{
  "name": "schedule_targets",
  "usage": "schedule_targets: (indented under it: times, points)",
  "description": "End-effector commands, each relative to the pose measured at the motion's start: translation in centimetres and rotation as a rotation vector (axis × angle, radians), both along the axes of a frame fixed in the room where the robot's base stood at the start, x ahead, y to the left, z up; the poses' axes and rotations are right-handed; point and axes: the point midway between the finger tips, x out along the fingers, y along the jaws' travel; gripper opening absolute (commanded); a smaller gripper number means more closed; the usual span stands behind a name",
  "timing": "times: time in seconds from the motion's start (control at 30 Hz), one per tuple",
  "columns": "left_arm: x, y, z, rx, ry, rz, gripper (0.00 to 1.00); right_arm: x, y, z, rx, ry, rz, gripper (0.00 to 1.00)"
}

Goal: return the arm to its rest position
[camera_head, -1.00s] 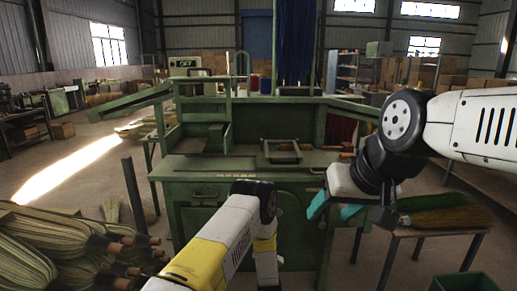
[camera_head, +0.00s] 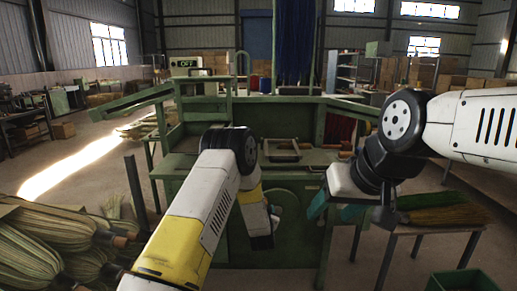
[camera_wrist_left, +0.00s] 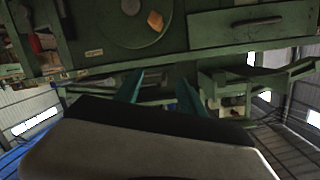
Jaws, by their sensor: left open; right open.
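My left arm (camera_head: 205,215), white and yellow, comes in from the lower left in the head view and bends at a raised black joint. Its far link hangs down in front of the green machine (camera_head: 290,245), and the fingers do not show clearly there. In the left wrist view my left gripper (camera_wrist_left: 160,90) has two teal fingers spread apart with nothing between them. My right gripper (camera_head: 335,208) hangs at the right of the machine's front in the head view. Its teal fingers are apart and empty.
Brooms (camera_head: 40,245) are piled at the lower left. A side table (camera_head: 400,232) at the right carries green and brown broom fibre (camera_head: 445,210). A green bin (camera_head: 462,283) stands at the lower right. The wrist view shows a green drawer front (camera_wrist_left: 250,25) with a dark handle.

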Motion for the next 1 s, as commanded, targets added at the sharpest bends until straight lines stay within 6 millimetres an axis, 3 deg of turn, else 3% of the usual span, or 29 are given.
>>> schedule_targets:
  times: [0.03, 0.23, 0.47, 0.7, 0.87, 1.0]
  points:
    - [0.4, 0.5, 2.5, -0.03, 0.016, -0.001, 0.47, 0.0, 0.0, 0.0, 0.0, 0.0, 0.0, 0.56]
    - [-0.4, 2.4, 11.1, -0.153, 0.15, -0.027, 0.47, 0.0, 0.0, 0.0, 0.0, 0.0, 0.0, 0.56]
    - [-5.5, 5.3, 19.8, -0.267, 0.31, -0.05, 0.47, 0.0, 0.0, 0.0, 0.0, 0.0, 0.0, 0.56]
    - [-14.7, 8.8, 26.4, -0.344, 0.477, -0.053, 0.47, 0.0, 0.0, 0.0, 0.0, 0.0, 0.0, 0.56]
    - [-22.4, 11.2, 29.1, -0.376, 0.587, -0.034, 0.47, 0.0, 0.0, 0.0, 0.0, 0.0, 0.0, 0.56]
    - [-29.7, 13.2, 30.2, -0.394, 0.682, -0.001, 0.47, 0.0, 0.0, 0.0, 0.0, 0.0, 0.0, 0.56]
